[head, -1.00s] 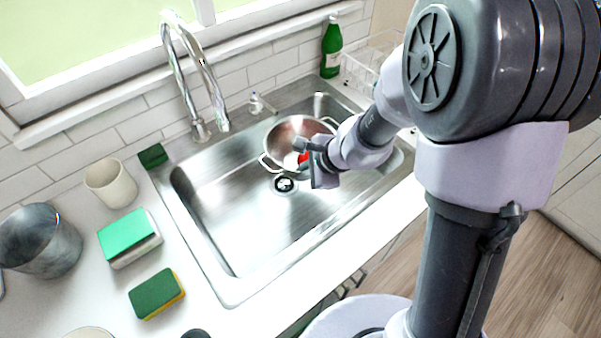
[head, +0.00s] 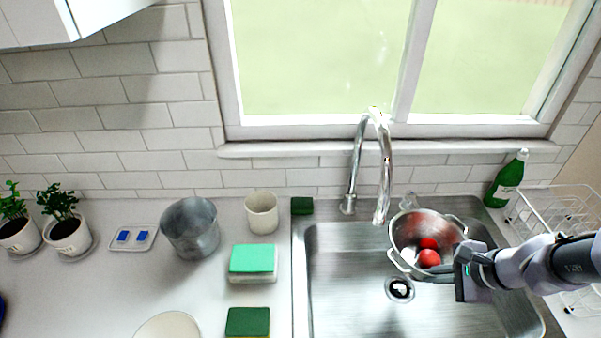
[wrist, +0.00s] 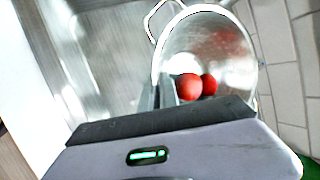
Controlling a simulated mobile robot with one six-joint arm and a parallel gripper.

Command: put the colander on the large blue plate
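The colander (head: 405,232) is a metal bowl with wire handles, in the sink beside the drain, with red round items and a white one inside. My gripper (head: 446,276) is at its front right rim in the head view. In the wrist view, the fingers (wrist: 163,92) are close together with the colander's rim (wrist: 157,68) between them, and the bowl (wrist: 215,45) opens beyond. I cannot tell whether the colander is clear of the sink bottom. No large blue plate is clearly seen; only a dark blue sliver (head: 1,306) shows at the left edge.
The tall faucet (head: 385,165) stands behind the sink (head: 345,270). A green bottle (head: 507,180) and wire rack (head: 560,215) are right. On the left counter are a metal pot (head: 190,230), a cream cup (head: 262,213), sponges (head: 253,262), a small tray (head: 133,238) and potted plants (head: 68,232).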

